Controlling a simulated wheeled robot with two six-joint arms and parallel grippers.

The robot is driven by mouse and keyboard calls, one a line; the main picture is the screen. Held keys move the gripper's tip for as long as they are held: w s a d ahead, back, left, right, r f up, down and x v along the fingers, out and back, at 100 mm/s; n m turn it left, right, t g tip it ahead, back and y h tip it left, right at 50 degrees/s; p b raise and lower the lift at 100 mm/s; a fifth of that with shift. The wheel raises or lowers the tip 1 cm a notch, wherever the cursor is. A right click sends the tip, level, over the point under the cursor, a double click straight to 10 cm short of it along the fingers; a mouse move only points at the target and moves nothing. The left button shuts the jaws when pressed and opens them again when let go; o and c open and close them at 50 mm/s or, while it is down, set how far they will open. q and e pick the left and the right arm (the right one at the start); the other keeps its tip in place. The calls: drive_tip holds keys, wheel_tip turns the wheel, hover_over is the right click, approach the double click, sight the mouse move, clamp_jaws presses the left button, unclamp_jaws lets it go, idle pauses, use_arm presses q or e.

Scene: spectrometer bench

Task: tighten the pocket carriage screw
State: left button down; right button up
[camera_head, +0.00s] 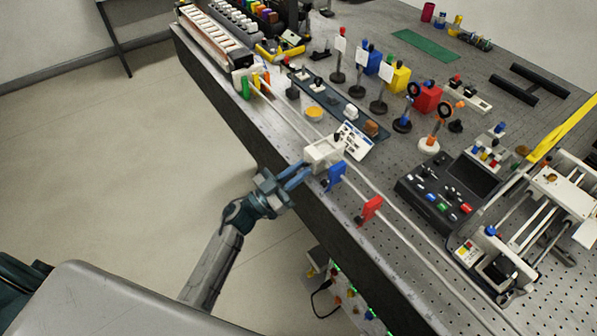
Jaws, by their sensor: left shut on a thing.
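The white pocket carriage (325,152) sits on the pale rails along the front edge of the bench. My left gripper (301,174) reaches in from the lower left, at the front side of the carriage. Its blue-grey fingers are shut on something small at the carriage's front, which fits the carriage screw. The screw itself is hidden by the fingers, so I cannot see how it sits. My right gripper is out of view.
A dark control box (448,187) is farther right. Open floor (130,160) lies left of the bench.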

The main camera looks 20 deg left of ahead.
use_arm(q)
drive_tip(key=m+g+h, duration=0.1)
drive_tip(key=m, duration=0.2)
drive_tip(key=m+g+h, duration=0.1)
drive_tip(key=m, duration=0.2)
drive_tip(key=shift+w+a+m+g, duration=0.1)
drive_tip(key=shift+a+m+g, duration=0.1)
drive_tip(key=shift+m+g, duration=0.15)
drive_tip(key=m+g, duration=0.1)
drive_tip(key=m, duration=0.2)
drive_tip(key=m+g+b, duration=0.1)
drive_tip(key=m+g, duration=0.1)
drive_tip(key=m, duration=0.2)
drive_tip(key=shift+w+a+r+h, duration=0.1)
drive_tip(key=shift+r+h, duration=0.05)
drive_tip(key=shift+h, duration=0.25)
drive_tip(key=m+g, duration=0.1)
drive_tip(key=m, duration=0.2)
drive_tip(key=m+g+y, duration=0.1)
drive_tip(key=m, duration=0.2)
drive_tip(key=shift+r, duration=0.2)
drive_tip(key=shift+r+m+g+y, duration=0.1)
drive_tip(key=shift+m+g+y, duration=0.35)
drive_tip(key=shift+m, duration=0.6)
drive_tip(key=shift+r+m+y, duration=0.1)
drive_tip(key=shift+m+y, duration=0.25)
drive_tip(key=shift+m, duration=0.65)
